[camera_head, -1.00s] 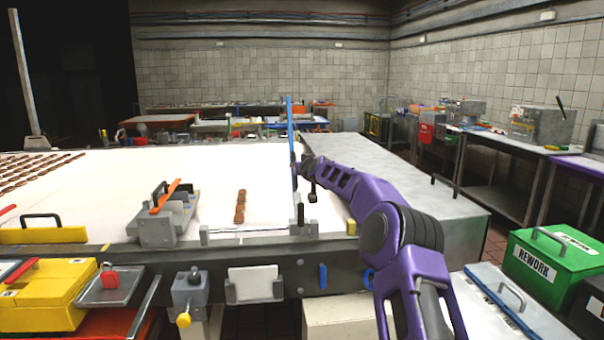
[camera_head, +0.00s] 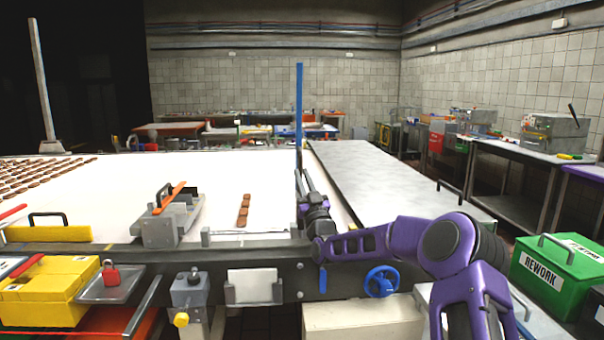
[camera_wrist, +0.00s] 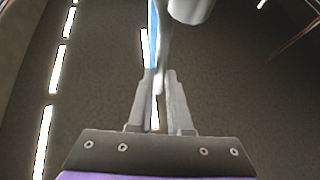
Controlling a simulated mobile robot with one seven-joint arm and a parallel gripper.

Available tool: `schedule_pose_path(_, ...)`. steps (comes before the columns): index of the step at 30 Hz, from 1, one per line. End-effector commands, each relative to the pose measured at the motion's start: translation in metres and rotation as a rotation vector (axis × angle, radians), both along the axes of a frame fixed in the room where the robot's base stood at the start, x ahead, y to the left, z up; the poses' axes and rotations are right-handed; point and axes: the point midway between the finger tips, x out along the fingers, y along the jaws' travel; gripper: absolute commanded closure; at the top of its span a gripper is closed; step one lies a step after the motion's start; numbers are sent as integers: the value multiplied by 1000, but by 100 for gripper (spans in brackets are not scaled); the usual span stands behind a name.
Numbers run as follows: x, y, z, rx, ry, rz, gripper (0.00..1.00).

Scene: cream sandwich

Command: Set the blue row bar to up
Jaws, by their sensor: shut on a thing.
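The blue row bar (camera_head: 299,105) stands about upright in the head view, at the right edge of the white belt. Its lower end is hidden behind my gripper. My gripper (camera_head: 302,176) points upward at the bar's lower part. In the wrist view, my gripper (camera_wrist: 158,82) has its fingers close together, shut on the bar. A strip of the blue bar (camera_wrist: 154,35) shows beyond the fingertips, with a pale rod and a grey cylinder next to it. The exact contact is hard to make out.
The white belt (camera_head: 150,185) holds a short row of brown pieces (camera_head: 243,210). A grey metal table (camera_head: 385,180) lies right of the bar. A blue handwheel (camera_head: 381,281) is on the front rail, close to my arm. A green REWORK box (camera_head: 560,268) stands at right.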

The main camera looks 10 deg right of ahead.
Motion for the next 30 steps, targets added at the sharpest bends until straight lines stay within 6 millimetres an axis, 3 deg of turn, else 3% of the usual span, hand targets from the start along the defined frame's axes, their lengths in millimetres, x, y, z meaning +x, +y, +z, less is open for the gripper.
schedule_pose_path(12,-29,1,-13,1,-199,0,100)
schedule_pose_path(29,-33,0,-17,1,-228,0,100)
schedule_pose_path(30,-33,0,-17,1,-228,0,79)
